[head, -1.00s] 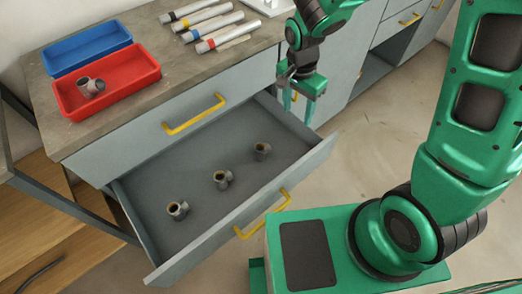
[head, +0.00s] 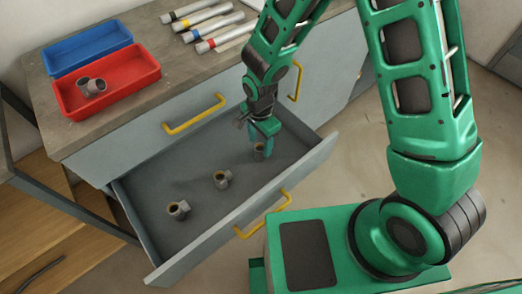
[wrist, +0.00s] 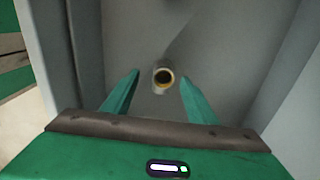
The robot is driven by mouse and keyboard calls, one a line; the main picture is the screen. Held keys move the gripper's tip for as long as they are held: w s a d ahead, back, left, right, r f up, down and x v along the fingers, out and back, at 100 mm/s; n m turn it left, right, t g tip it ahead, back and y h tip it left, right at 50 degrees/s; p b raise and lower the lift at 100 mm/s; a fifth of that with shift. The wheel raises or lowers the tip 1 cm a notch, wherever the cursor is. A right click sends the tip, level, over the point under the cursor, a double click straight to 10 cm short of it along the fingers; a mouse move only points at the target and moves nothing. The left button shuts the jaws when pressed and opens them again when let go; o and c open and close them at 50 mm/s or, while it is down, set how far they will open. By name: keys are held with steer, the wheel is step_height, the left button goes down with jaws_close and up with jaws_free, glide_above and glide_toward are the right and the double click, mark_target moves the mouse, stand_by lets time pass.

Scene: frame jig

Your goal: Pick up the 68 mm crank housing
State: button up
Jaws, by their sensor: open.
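Three similar grey pipe-like housings stand in the open drawer: one at the left (head: 178,210), one in the middle (head: 221,179) and one at the right (head: 259,151). No size marks are readable, so I cannot tell which is the 68 mm one. My gripper (head: 264,131) is open and empty above the right housing, partly covering it in the head view. In the wrist view the housing (wrist: 163,78) shows its round, yellowish-rimmed opening, ahead of and between the two fingertips of my gripper (wrist: 160,76). No contact is visible.
The drawer (head: 150,220) has raised walls around the housings. On the worktop are a red tray (head: 140,82) holding another grey housing (head: 91,87), a blue tray (head: 88,52), and several banded cylinders (head: 212,25). The drawer floor between housings is clear.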

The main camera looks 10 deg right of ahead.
mark_target(261, 146)
steer(key=shift+w+d+f, duration=0.1)
steer(key=shift+w+f, duration=0.1)
steer(key=shift+f, duration=0.65)
steer(key=shift+w+d+f, duration=0.1)
steer(key=shift+w+f, duration=0.1)
steer(key=shift+f, duration=0.7)
steer(key=shift+w+f, duration=0.2)
steer(key=shift+f, duration=0.65)
steer(key=c, duration=1.3)
steer(key=shift+r, duration=0.1)
steer(key=shift+c, duration=0.2)
